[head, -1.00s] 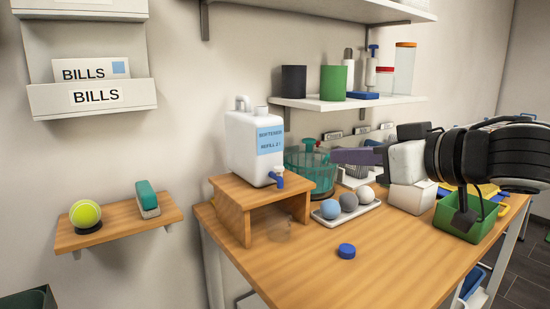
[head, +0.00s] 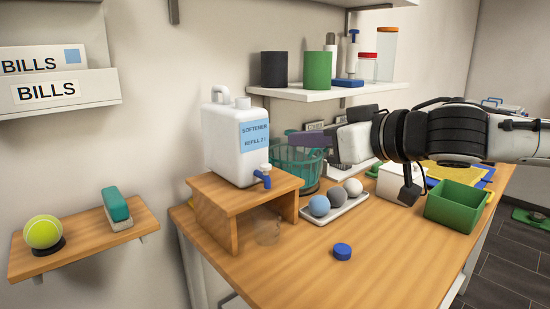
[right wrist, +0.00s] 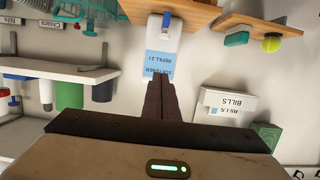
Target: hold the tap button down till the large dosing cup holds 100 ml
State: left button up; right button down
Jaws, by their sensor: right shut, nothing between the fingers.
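The white softener jug (head: 225,140) stands on a wooden stand, with a blue label and a blue tap (head: 263,177) low on its front. In the right wrist view the jug (right wrist: 168,38) appears upside down, with its blue tap (right wrist: 168,17). The clear dosing cup (head: 267,230) stands on the table below the tap; I cannot make out any liquid in it. My right gripper (head: 293,140) is shut and empty, to the right of the jug at about label height and apart from the tap. Its dark fingers also show in the wrist view (right wrist: 158,80). My left gripper is out of view.
The wooden stand (head: 228,215) carries the jug. A teal basket (head: 283,160) and a white tray (head: 362,208) with three balls lie to its right. A blue cap (head: 342,251) and a green bin (head: 460,203) are on the table.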

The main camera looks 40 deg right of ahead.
aim_at(266, 167)
pick_arm(q)
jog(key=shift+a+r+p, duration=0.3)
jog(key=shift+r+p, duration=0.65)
jog(key=shift+p, duration=0.35)
pick_arm(e)
jog(key=w+f, duration=0.6)
jog(key=w, duration=0.2)
jog(key=shift+a, duration=0.3)
